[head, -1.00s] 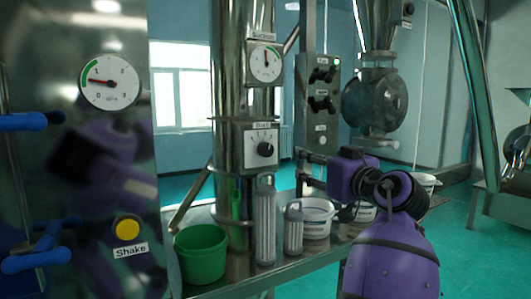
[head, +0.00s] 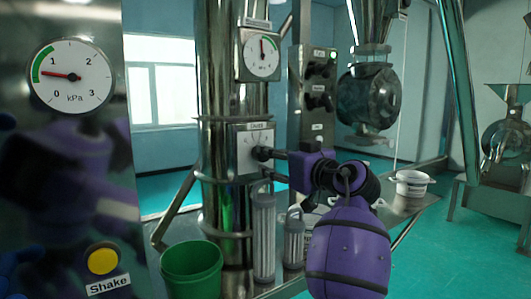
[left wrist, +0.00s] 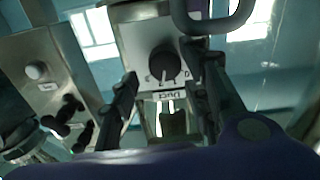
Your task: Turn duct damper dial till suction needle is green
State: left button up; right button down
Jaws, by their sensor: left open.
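The damper dial, a black knob (head: 262,153), sits on a pale plate on the steel duct (head: 216,100). It also shows in the left wrist view (left wrist: 165,62), upside down above a "Duct" label. My left gripper (head: 280,154) is open at the dial, coming from the right. In the left wrist view its fingers (left wrist: 160,68) stand either side of the knob; contact is unclear. The small suction gauge (head: 262,54) above the dial has its needle pointing about straight up; its position against the green band is too small to tell. My right gripper is not in view.
A large kPa gauge (head: 71,76) on the left panel has its red needle pointing left, near its green arc. Below it is a yellow Shake button (head: 103,261). A green bucket (head: 192,268) and metal cylinders (head: 264,237) stand below the dial. A switch box (head: 318,85) is close right.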

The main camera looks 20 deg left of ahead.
aim_at(257, 157)
pick_arm(q)
jog(key=shift+p+x, duration=0.3)
jog(key=shift+x, duration=1.95)
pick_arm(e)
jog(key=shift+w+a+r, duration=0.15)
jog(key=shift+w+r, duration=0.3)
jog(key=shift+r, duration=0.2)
pick_arm(q)
jog(key=shift+s, duration=0.1)
jog(key=c, duration=1)
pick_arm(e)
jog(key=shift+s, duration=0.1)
